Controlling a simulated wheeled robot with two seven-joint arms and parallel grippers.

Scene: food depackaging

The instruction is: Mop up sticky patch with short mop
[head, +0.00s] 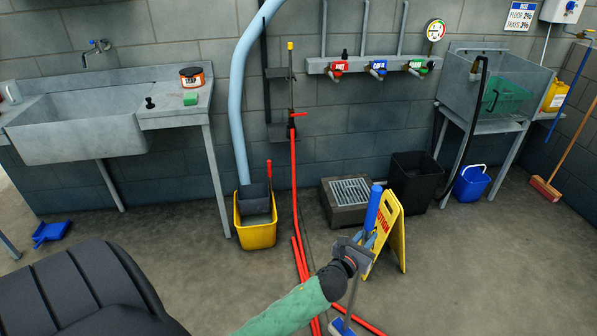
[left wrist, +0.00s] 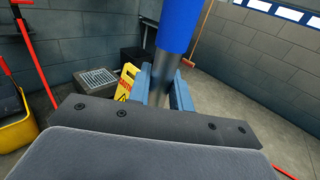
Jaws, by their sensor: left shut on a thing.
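My left gripper (head: 366,240) is shut on the shaft of the short mop, just below its blue handle grip (head: 373,207). In the left wrist view the grey shaft (left wrist: 168,72) stands between the two blue fingers, with the blue grip (left wrist: 182,24) above. The mop is tilted. Its blue and pale head (head: 341,328) is low at the bottom edge of the head view and partly cut off. I cannot make out a sticky patch on the floor (head: 480,265). My right gripper is not in view.
A yellow caution sign (head: 396,240) stands right behind the gripper. A red hose (head: 298,262) lies on the floor to its left. The right foreground floor is clear.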

